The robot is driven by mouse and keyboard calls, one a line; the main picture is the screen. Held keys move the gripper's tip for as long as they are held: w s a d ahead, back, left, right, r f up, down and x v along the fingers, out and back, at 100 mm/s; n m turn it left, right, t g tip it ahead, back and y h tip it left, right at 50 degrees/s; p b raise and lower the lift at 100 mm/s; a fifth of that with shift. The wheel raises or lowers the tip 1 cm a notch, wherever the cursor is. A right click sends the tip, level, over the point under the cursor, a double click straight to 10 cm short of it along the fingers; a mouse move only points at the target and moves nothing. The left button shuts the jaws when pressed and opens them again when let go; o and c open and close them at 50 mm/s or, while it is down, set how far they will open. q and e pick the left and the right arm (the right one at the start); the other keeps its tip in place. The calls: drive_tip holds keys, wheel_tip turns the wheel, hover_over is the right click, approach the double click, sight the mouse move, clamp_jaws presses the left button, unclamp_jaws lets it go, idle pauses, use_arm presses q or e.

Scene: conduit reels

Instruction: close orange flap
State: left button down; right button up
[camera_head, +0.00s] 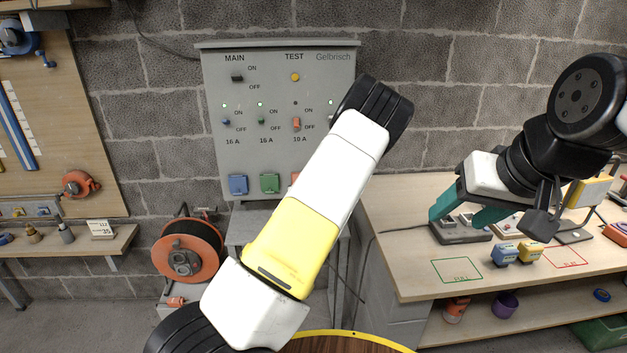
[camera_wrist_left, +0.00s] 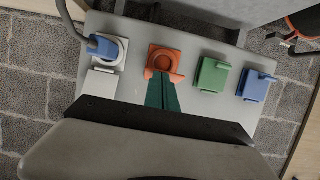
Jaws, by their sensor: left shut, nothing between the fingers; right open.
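The orange flap (camera_wrist_left: 176,78) belongs to an orange socket (camera_wrist_left: 163,56) on the grey panel. The socket's round opening shows in the left wrist view, so the flap stands open to some degree; its exact angle is unclear. My left gripper (camera_wrist_left: 162,80) is shut and empty, its teal fingertips at the flap and partly covering it; I cannot tell if they touch. In the head view my left arm hides this gripper and most of the orange socket (camera_head: 295,178). My right gripper (camera_head: 462,213) is open over the workbench, around or above a dark grey device (camera_head: 455,233).
Green (camera_wrist_left: 212,75) and blue (camera_wrist_left: 256,85) flaps beside the orange one look closed. On its other side a blue plug (camera_wrist_left: 102,46) with a cable sits in a socket. An orange cable reel (camera_head: 188,252) stands left of the panel. Small boxes (camera_head: 504,254) lie on the bench.

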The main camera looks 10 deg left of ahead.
use_arm(q)
drive_tip(key=w+a+f+t+y, duration=0.2)
drive_tip(key=w+f+t+y, duration=0.1)
drive_tip(key=w+f+t, duration=0.4)
wheel_tip(320, 180, down, 2)
drive_tip(key=t, duration=0.3)
drive_tip(key=shift+w+f, duration=0.15)
drive_tip(key=shift+f, duration=0.05)
idle(0.6)
drive_tip(key=shift+w+r, duration=0.15)
idle(0.3)
